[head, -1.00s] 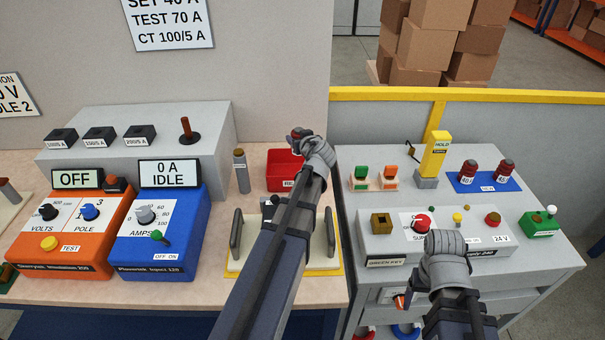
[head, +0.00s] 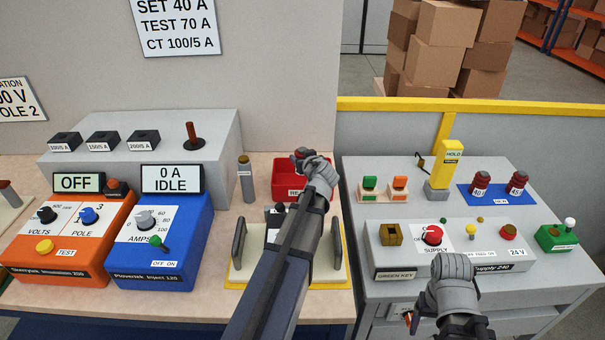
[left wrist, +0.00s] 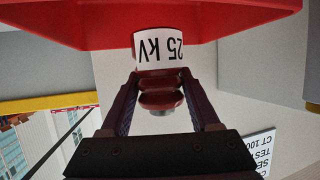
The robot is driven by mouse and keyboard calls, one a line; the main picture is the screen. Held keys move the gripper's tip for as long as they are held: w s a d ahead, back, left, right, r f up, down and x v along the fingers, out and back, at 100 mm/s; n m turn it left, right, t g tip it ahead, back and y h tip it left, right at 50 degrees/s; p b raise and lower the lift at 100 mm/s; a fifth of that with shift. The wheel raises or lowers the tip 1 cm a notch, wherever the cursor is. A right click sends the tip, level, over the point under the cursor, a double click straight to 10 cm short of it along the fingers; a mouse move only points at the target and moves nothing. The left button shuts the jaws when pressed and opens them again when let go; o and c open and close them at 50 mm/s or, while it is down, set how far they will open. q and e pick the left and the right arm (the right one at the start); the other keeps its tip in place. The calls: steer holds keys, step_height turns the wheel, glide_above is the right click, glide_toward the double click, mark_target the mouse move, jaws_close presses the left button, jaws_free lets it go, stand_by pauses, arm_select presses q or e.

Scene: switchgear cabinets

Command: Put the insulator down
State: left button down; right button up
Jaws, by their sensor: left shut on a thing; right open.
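My left gripper (head: 303,156) is over the back part of the red bin (head: 284,181). In the left wrist view the left gripper (left wrist: 162,98) is shut on the insulator (left wrist: 160,88), a ribbed brown-red piece with a white "25 kV" label. The bin's red wall (left wrist: 80,22) shows just beyond the labelled end; I cannot tell whether they touch. In the head view the insulator is mostly hidden by the gripper. My right gripper (head: 452,268) is in front of the grey supply box; its fingertips are hard to make out.
A white board (head: 322,262) with dark handles and a yellow edge lies under my left arm. A grey cylinder (head: 245,180) stands left of the bin. The blue tester (head: 160,240) is further left. Two dark red labelled pieces stand on a blue mat (head: 497,195).

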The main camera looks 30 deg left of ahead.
arm_select(q)
step_height(320, 180, down, 4)
steer(key=b, duration=0.3)
steer(key=shift+r+b, duration=0.25)
steer(key=shift+b, duration=0.1)
steer(key=shift+f+b, duration=0.4)
steer(key=shift+f, duration=0.05)
steer(key=shift+s+f, duration=0.1)
steer(key=shift+d, duration=0.1)
